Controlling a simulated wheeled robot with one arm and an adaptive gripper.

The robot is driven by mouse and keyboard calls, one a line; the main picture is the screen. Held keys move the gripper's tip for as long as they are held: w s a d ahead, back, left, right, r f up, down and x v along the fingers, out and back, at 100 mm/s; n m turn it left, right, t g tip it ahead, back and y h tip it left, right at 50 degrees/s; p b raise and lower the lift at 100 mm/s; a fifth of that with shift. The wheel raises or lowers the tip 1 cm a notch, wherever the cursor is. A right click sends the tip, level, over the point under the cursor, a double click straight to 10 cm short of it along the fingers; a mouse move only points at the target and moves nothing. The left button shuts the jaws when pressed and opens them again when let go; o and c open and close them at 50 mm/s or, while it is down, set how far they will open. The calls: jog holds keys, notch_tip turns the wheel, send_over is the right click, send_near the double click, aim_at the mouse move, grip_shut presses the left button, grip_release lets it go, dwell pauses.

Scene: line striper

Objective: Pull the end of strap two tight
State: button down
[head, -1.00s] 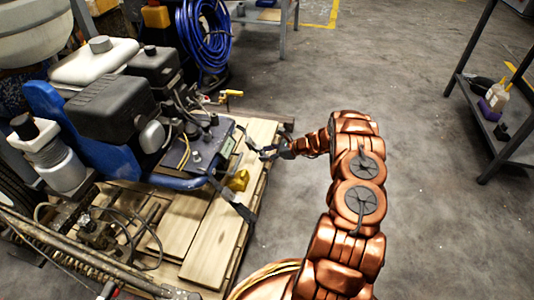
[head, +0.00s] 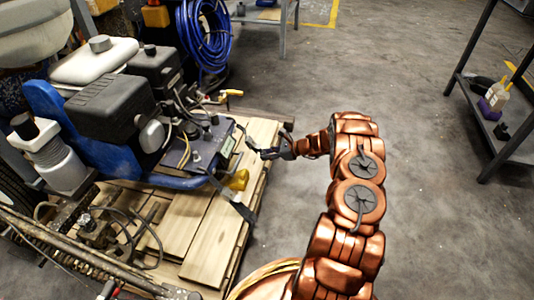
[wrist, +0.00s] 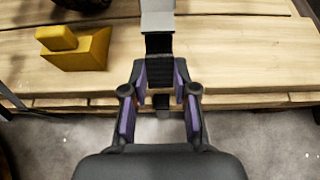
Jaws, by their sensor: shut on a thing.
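My gripper (head: 258,148) is at the right edge of the wooden pallet in the head view. In the wrist view my gripper (wrist: 160,84) has its purple-padded fingers on both sides of a dark strap end (wrist: 159,45) and is shut on it. A paler grey length (wrist: 157,15) runs on from the strap, away from me over the boards. A second black strap (head: 238,207) lies over the pallet edge nearer the camera, beside a yellow block (head: 238,180). I cannot read which strap is number two.
The line striper (head: 110,110) stands on the pallet (head: 210,245), left of my gripper. The yellow block also shows in the wrist view (wrist: 85,52). The floor right of the pallet is clear up to a dark shelf (head: 470,110).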

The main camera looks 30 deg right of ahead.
jog(key=shift+s+d+f, duration=0.35)
jog(key=shift+s+f, duration=0.05)
jog(key=shift+f, duration=0.6)
jog(key=shift+s+d+f, duration=0.35)
jog(key=shift+f, duration=0.65)
jog(key=shift+s+d+f, duration=0.35)
jog(key=shift+s+f, duration=0.05)
jog(key=shift+f, duration=0.6)
jog(key=c, duration=0.5)
grip_release()
jog(key=shift+r, duration=0.1)
jog(key=p+v, duration=0.1)
jog(key=v, duration=0.6)
